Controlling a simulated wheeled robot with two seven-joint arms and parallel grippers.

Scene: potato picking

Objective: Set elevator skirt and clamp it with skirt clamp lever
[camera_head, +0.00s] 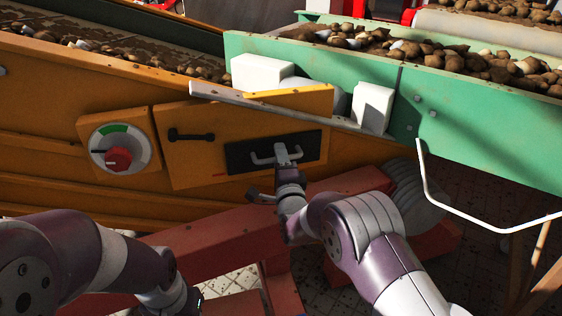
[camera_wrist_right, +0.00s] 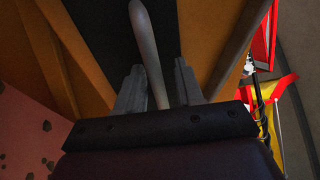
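A grey lever handle (camera_head: 262,158) sits on a black plate (camera_head: 240,157) set in the orange side panel. My right gripper (camera_head: 282,151) is at this handle. In the right wrist view a grey rod (camera_wrist_right: 148,45) runs between the two fingers of my right gripper (camera_wrist_right: 158,75). The fingers stand apart, with a clear gap on the rod's right side. The skirt seems to be the yellow-orange flap (camera_head: 300,100) with a grey bar along its edge, above the panel. My left gripper (camera_head: 188,302) is low at the bottom edge; its fingers are not clearly visible.
A dial with a red knob (camera_head: 118,158) and a black handle (camera_head: 190,135) are left of the plate. A red beam (camera_head: 215,233) crosses below my right gripper. A green conveyor side (camera_head: 460,127) with potatoes is at right. A bent white rod (camera_head: 434,195) hangs below it.

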